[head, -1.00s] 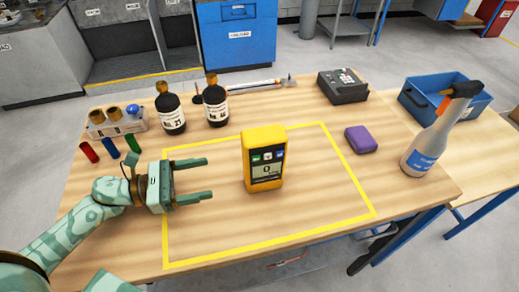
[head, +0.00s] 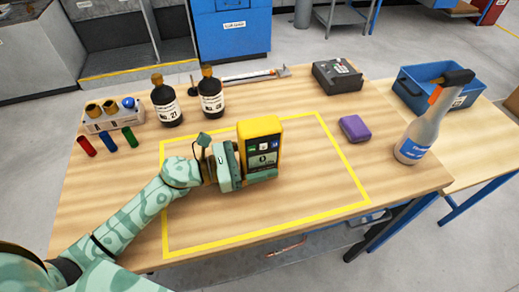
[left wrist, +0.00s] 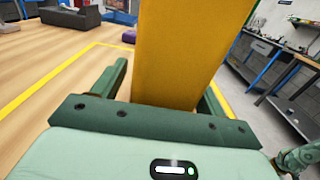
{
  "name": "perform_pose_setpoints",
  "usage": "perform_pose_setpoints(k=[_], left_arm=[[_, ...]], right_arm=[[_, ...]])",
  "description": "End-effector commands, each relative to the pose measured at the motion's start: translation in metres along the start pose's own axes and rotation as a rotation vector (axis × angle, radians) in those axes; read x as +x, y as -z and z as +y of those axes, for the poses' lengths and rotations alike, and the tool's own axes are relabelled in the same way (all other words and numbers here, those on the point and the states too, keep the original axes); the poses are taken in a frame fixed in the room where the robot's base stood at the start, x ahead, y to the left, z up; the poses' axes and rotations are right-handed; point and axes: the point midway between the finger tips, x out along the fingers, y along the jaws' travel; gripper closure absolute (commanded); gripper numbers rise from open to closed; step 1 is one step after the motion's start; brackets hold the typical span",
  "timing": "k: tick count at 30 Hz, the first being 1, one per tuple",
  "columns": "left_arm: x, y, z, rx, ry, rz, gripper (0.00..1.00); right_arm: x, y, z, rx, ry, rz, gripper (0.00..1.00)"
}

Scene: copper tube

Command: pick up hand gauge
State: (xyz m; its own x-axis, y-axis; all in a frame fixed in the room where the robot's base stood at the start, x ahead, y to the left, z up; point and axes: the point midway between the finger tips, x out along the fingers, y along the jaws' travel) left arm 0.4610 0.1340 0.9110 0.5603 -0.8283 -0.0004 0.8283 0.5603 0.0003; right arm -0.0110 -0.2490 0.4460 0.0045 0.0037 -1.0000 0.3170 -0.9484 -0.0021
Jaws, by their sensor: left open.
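The hand gauge (head: 261,148) is a yellow upright device with a dark face and small display, standing inside the yellow taped rectangle on the table. My left gripper (head: 240,165) is right up against its left side in the head view, its fingers mostly hidden by the gauge. In the left wrist view the yellow gauge (left wrist: 188,50) fills the middle, between the two green fingers of my left gripper (left wrist: 165,88). The fingers are open, with a visible gap at the left finger. My right gripper is in neither view.
Two dark bottles (head: 166,105) and a small rack (head: 113,115) stand at the back left, with coloured tubes (head: 107,141) in front. A purple block (head: 354,128), a black box (head: 337,77) and a spray bottle (head: 420,135) are on the right. The front of the taped area is clear.

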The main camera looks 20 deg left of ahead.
Motion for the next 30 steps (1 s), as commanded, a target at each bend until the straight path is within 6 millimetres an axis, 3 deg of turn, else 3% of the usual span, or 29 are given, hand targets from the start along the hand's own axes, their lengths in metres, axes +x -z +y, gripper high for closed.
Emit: perform_pose_setpoints(k=[4, 5, 9, 12, 22, 28, 30], left_arm=[[0.000, 0.000, 0.000, 0.000, 0.000, 0.000, 0.27], [0.000, 0.000, 0.000, 0.000, 0.000, 0.000, 0.33], [0.000, 0.000, 0.000, 0.000, 0.000, 0.000, 0.72], [0.000, -0.001, 0.000, 0.000, 0.000, -0.002, 0.95], [-0.001, -0.008, 0.000, 0.003, 0.001, -0.002, 0.95], [-0.001, -0.040, -0.001, 0.006, 0.003, -0.004, 0.95], [-0.004, -0.054, -0.015, 0.004, 0.004, -0.003, 0.95]], right_arm=[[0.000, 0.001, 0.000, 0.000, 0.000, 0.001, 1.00], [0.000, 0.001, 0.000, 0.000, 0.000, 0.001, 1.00], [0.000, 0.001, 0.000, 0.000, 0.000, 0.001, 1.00], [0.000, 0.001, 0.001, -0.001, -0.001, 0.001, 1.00], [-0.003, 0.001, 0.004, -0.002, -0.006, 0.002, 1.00], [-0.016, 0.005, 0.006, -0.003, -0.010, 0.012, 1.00], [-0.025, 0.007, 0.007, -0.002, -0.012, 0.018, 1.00]])
